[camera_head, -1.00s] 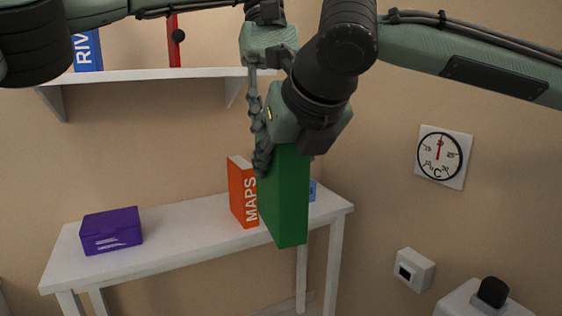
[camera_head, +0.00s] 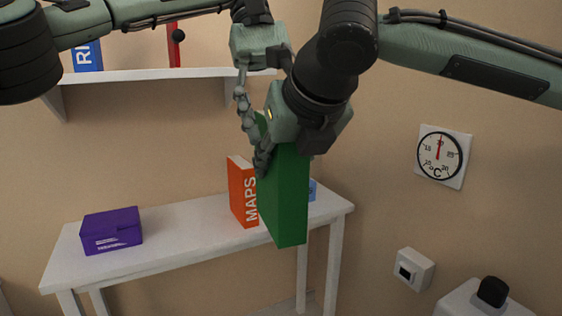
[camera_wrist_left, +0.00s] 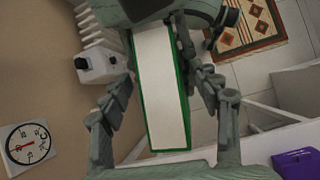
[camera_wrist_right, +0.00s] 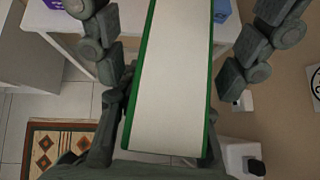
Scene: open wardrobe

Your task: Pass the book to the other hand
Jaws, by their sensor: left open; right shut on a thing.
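The green book (camera_head: 287,200) hangs upright in the air, in front of the table. My right gripper (camera_head: 290,143) is shut on its upper end. My left gripper (camera_head: 261,150) is open, with its visible finger pointing down along the book's left side near the upper end; its other finger is hidden. In the left wrist view the book's white page edge (camera_wrist_left: 162,90) lies between my left fingers, which stand apart on either side of it. In the right wrist view the page edge (camera_wrist_right: 172,80) fills the middle.
An orange MAPS book (camera_head: 242,192) stands on the white table (camera_head: 180,229) behind the green book, with a small blue thing (camera_head: 312,190) beside it. A purple box (camera_head: 111,231) is at the table's left. A wall shelf (camera_head: 150,74) holds blue and red things. A dial (camera_head: 442,155) hangs right.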

